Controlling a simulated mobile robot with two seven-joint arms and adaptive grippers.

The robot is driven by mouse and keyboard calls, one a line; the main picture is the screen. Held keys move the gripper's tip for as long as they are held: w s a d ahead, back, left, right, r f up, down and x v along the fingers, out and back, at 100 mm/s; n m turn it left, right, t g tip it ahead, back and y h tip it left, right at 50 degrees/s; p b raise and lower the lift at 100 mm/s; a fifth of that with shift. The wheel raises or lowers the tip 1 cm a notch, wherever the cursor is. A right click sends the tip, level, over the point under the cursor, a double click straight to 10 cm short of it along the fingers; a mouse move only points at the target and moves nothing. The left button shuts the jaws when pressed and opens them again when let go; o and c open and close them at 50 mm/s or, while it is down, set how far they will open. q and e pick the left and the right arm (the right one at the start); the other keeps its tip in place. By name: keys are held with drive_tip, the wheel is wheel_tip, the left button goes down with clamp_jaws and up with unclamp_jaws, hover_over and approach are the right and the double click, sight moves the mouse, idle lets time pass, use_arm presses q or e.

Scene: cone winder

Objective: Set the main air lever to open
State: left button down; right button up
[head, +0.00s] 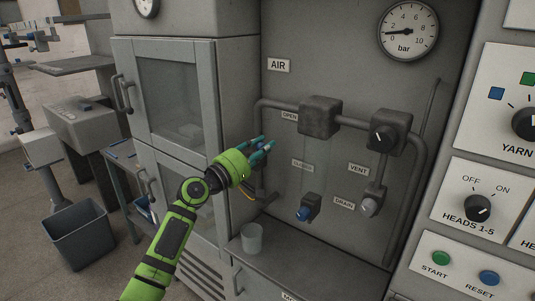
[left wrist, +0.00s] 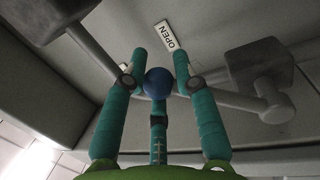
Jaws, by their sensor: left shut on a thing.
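The main air lever's blue ball knob (left wrist: 158,82) sits between the two teal fingers of my left gripper (left wrist: 160,75), which are shut on it. In the head view my left gripper (head: 265,146) is at the pipework under the AIR sign, left of the OPEN label (head: 290,117) and higher than the CLOSED label (head: 302,163). In the left wrist view the OPEN label (left wrist: 167,36) shows just beyond the knob. In the head view my fingers mostly hide the lever, so its exact angle is unclear. My right gripper is not in view.
A valve with a blue knob (head: 303,214) is low on the panel. A cup (head: 252,238) stands on the ledge below my gripper.

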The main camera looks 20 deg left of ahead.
use_arm(q)
drive_tip(key=a+r+n, duration=0.1)
drive_tip(key=n, duration=0.1)
drive_tip(key=w+a+r+n+t+y+p, duration=0.1)
drive_tip(key=a+n, duration=0.1)
drive_tip(key=shift+r, duration=0.1)
drive_tip(key=a+n, duration=0.1)
drive_tip(key=a+n+p, duration=0.1)
drive_tip(key=n, duration=0.1)
drive_tip(key=shift+w+r+y, duration=0.2)
drive_tip(key=shift+w+y, duration=0.15)
drive_tip(key=shift+y, duration=0.05)
drive_tip(key=shift+w+a+f+n+p, duration=0.15)
drive_tip(key=shift+a+n+p, duration=0.25)
drive_tip(key=shift+n, duration=0.4)
drive_tip(key=c, duration=0.9)
unclamp_jaws()
drive_tip(key=shift+o, duration=0.2)
drive_tip(key=shift+a+f, duration=0.1)
